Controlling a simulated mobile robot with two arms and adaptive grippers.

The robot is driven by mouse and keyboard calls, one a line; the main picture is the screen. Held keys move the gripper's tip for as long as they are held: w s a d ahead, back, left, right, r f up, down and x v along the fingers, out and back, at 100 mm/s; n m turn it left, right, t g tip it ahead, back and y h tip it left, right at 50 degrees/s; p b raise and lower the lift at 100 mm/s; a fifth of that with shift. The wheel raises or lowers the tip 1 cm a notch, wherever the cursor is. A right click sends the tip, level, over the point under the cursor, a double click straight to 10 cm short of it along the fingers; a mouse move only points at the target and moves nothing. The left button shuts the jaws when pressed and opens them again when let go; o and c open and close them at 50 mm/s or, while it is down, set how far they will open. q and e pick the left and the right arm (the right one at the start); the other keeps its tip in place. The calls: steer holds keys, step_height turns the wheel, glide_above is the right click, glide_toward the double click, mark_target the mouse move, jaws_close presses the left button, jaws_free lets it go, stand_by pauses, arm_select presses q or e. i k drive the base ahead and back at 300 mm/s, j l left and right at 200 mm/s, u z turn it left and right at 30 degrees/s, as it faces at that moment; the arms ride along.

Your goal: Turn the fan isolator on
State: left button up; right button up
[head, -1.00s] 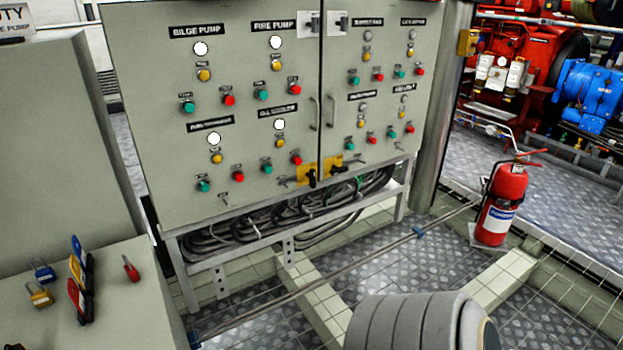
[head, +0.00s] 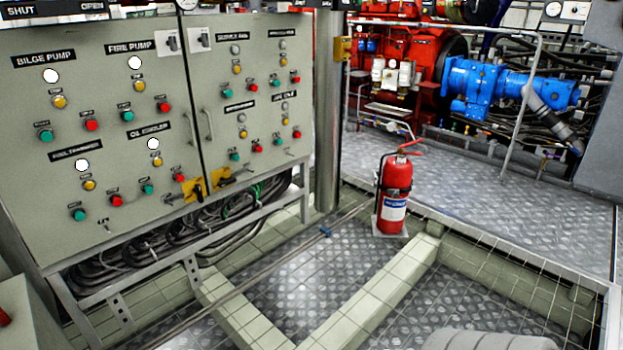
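A grey-green control cabinet (head: 120,100) with two doors fills the left of the head view. Two yellow plates with black handles, a left one (head: 192,190) and a right one (head: 226,178), sit low on either side of the door seam. Two small switches on light plates, a left one (head: 172,42) and a right one (head: 200,38), are near the top of the seam. Readable labels say bilge pump, fire pump and oil cooler; others are too blurred. I cannot tell which control is the fan isolator. Neither of my grippers is in view.
Cables (head: 170,235) hang in the rack under the cabinet. A red fire extinguisher (head: 394,195) stands on the floor right of it, beyond a post (head: 327,110). Low tiled curbs (head: 385,290) cross the plate floor. Red and blue machinery (head: 480,85) stands behind.

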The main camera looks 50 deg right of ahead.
mark_target(225, 182)
steer(key=i+l+z, duration=0.15)
steer(key=i+z, duration=0.25)
steer(key=i+l+z, duration=0.1)
steer(key=z, duration=0.25)
steer(key=i+z, duration=0.4)
